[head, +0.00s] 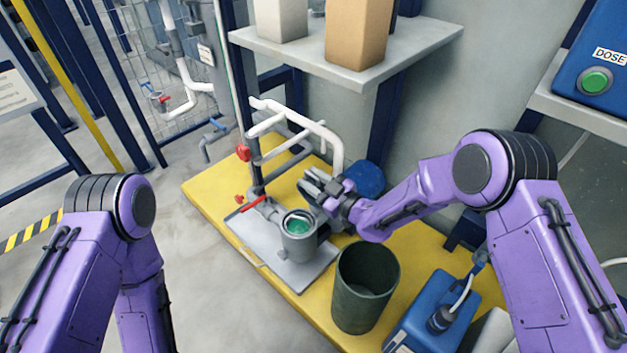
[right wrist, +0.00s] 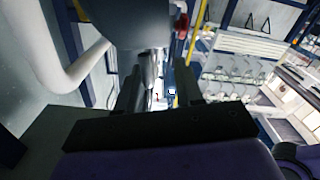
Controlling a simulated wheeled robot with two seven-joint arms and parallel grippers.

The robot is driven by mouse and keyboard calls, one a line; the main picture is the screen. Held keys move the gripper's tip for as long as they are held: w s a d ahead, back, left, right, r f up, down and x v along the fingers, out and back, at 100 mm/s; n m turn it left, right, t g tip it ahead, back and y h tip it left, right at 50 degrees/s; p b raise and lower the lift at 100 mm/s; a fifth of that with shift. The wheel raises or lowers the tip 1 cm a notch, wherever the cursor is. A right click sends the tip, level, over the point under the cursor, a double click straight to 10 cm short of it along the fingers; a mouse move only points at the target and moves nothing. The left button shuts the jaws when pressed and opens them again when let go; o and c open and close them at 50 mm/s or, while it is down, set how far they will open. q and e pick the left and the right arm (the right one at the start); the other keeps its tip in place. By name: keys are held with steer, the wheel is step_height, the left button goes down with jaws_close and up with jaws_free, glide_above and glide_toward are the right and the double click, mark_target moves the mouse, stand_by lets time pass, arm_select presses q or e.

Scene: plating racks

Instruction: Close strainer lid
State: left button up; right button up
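The strainer (head: 298,246) is a grey upright cylinder on a grey plate, with its top open and green inside. A dark grey piece that looks like its lid (head: 318,182) stands raised behind the opening, partly hidden by my right gripper. My right gripper (head: 328,197) is just right of and above the strainer's rim. In the right wrist view a large grey rounded part, probably the lid (right wrist: 130,22), is just beyond the fingertips. The fingers (right wrist: 158,85) are apart with a gap between them; contact is unclear. My left gripper is out of view.
White pipes (head: 310,125) and red-handled valves (head: 243,152) stand behind and left of the strainer. A dark green bin (head: 364,290) and a blue canister (head: 432,318) stand at the right on the yellow platform (head: 215,190). A shelf (head: 345,72) overhangs behind.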

step_height(320, 180, up, 3)
steer(key=shift+f+p, duration=0.1)
steer(key=shift+p, duration=0.5)
steer(key=s+r+p, duration=0.5)
steer(key=s+r, duration=0.5)
steer(key=s, duration=0.4)
steer(key=shift+a, duration=0.2)
